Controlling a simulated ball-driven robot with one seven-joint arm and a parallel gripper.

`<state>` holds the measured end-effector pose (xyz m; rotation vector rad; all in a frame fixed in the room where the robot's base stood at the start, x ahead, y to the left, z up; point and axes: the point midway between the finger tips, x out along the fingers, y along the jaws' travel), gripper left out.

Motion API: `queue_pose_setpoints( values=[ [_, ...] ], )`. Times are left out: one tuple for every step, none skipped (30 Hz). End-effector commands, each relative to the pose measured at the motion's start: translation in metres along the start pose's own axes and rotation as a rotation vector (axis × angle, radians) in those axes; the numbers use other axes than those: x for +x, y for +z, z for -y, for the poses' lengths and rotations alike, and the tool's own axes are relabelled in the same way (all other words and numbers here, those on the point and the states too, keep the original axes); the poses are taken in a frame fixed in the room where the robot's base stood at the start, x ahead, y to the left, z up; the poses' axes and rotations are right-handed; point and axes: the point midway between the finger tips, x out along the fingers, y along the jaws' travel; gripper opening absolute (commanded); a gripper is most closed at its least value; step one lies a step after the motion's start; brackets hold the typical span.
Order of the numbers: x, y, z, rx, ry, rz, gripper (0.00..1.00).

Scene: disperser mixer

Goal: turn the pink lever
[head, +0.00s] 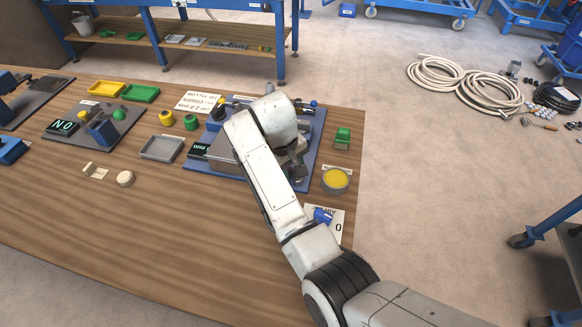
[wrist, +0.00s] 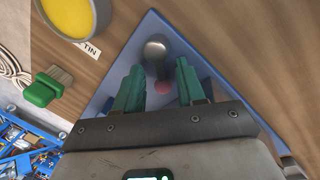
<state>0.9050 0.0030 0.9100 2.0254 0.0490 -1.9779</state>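In the wrist view, a small round pink part (wrist: 162,87), which looks like the end of the pink lever, shows between the two teal fingers of my gripper (wrist: 160,68). The fingers are open, one on each side of it; I cannot tell whether either touches it. A grey rounded metal part (wrist: 155,50) stands just beyond, over the blue base plate (wrist: 204,55). In the head view my arm covers much of the machine on the blue base plate (head: 316,122), and the pink lever cannot be made out there.
A yellow-filled tin (head: 336,180) and a green-handled brush (head: 342,138) sit right of the plate. A blue-handled item (head: 322,215) lies on a white card nearby. A grey tray (head: 161,148) stands left of the machine. The front left of the wooden table (head: 130,235) is clear.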

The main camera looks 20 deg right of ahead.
Motion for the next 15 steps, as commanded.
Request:
queue_pose_setpoints(
  values=[
    [0.0001, 0.0000, -0.0001, 0.000, 0.000, 0.000, 0.39],
    [0.0001, 0.0000, -0.0001, 0.000, 0.000, 0.000, 0.39],
    [0.0000, 0.0000, -0.0001, 0.000, 0.000, 0.000, 0.39],
    [0.0000, 0.0000, -0.0001, 0.000, 0.000, 0.000, 0.39],
    [-0.0001, 0.0000, -0.0001, 0.000, 0.000, 0.000, 0.36],
    [-0.0001, 0.0000, -0.0001, 0.000, 0.000, 0.000, 0.33],
    [-0.0002, 0.0000, -0.0001, 0.000, 0.000, 0.000, 0.30],
    [-0.0002, -0.0001, -0.0001, 0.000, 0.000, 0.000, 0.27],
    [-0.0003, -0.0001, -0.0001, 0.000, 0.000, 0.000, 0.23],
    [-0.0003, -0.0001, -0.0001, 0.000, 0.000, 0.000, 0.20],
    [-0.0003, -0.0001, -0.0001, 0.000, 0.000, 0.000, 0.17],
    [-0.0004, -0.0001, -0.0001, 0.000, 0.000, 0.000, 0.13],
    [-0.0004, -0.0001, -0.0001, 0.000, 0.000, 0.000, 0.11],
    [-0.0004, -0.0001, -0.0001, 0.000, 0.000, 0.000, 0.08],
    [-0.0005, -0.0002, -0.0001, 0.000, 0.000, -0.001, 0.04]
  ],
)
